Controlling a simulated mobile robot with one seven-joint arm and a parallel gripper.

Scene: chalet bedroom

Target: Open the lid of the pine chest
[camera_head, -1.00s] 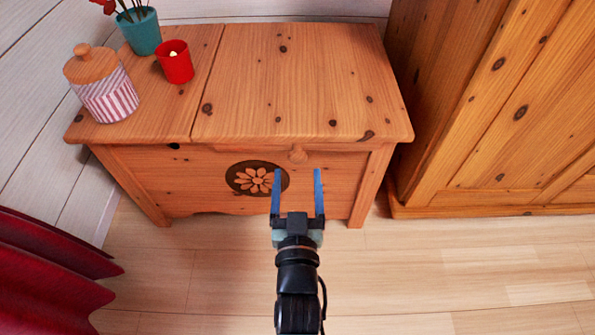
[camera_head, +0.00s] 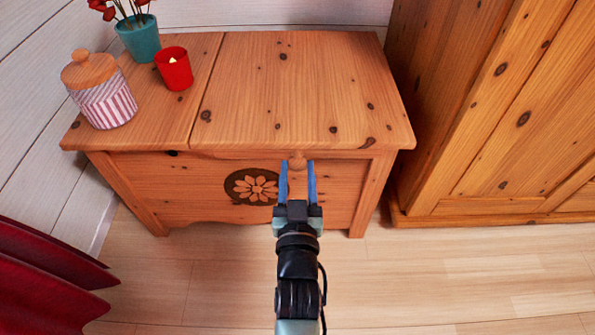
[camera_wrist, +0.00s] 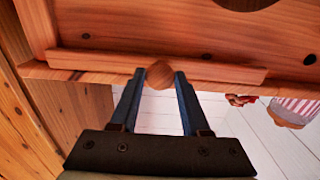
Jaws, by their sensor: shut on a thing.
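The pine chest (camera_head: 335,190) stands against the wall, with a carved flower medallion on its front. Its lid (camera_head: 300,85) is the right-hand panel of the top and lies flat, closed. A round wooden knob (camera_head: 297,160) sits at the middle of the lid's front edge. My gripper (camera_head: 298,165) reaches in from the front with its blue fingers on either side of the knob, shut on it. The wrist view shows the knob (camera_wrist: 160,74) between the two fingertips. The chest's inside is hidden.
On the fixed left part of the top stand a striped jar (camera_head: 105,98), a red candle cup (camera_head: 174,69) and a teal flower pot (camera_head: 140,38). A wooden wardrobe (camera_head: 500,120) stands close on the right. A red curtain (camera_head: 45,275) hangs at lower left. Floor in front is clear.

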